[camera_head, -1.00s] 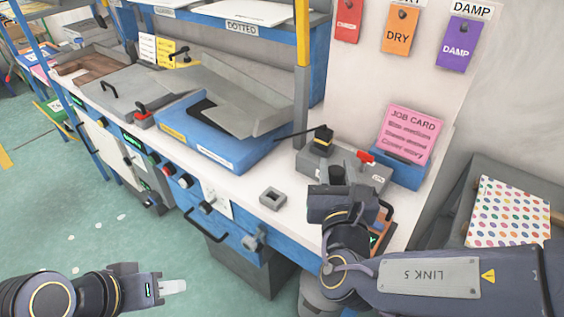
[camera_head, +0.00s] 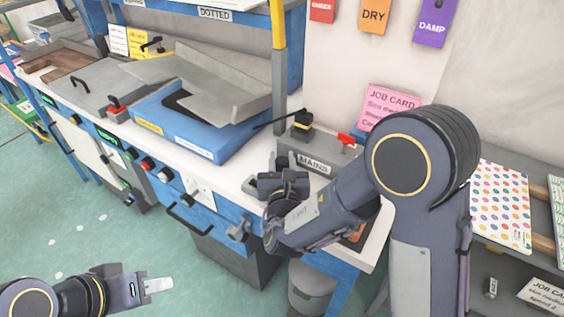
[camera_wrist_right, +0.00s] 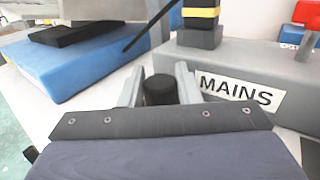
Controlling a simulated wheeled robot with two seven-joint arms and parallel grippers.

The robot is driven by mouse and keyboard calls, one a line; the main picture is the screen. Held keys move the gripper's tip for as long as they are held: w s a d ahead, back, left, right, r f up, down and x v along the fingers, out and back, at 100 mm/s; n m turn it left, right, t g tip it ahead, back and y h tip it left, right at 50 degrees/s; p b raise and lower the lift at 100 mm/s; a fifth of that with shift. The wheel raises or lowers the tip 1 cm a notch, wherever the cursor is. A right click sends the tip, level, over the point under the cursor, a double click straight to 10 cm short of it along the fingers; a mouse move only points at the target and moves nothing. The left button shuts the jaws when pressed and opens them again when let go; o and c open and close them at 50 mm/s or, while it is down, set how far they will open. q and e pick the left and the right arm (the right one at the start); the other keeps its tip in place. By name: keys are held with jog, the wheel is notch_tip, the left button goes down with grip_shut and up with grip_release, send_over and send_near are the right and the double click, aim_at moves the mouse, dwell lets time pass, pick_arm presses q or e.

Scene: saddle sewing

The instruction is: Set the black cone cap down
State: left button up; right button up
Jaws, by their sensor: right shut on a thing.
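The black cone cap (camera_wrist_right: 160,90) is between the two grey fingers of my right gripper (camera_wrist_right: 160,78) in the right wrist view. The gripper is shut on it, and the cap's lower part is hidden. In the head view my right gripper (camera_head: 280,164) is over the front of the white bench, just left of the MAINS box; I cannot make out the cap there. My left gripper (camera_head: 157,286) is over the floor at the lower left, away from the bench. Its fingers show as one pale shape, so I cannot tell their opening.
A small grey square holder (camera_head: 250,186) is on the bench beside my right gripper, partly hidden. The grey MAINS box (camera_head: 318,163) carries a black and yellow knob (camera_head: 302,124) and a red switch (camera_head: 346,139). A blue press (camera_head: 195,130) stands behind to the left.

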jog(key=shift+f+b, duration=0.3)
jog(key=o, duration=0.9)
jog(key=shift+r, duration=0.1)
jog(key=shift+o, duration=0.2)
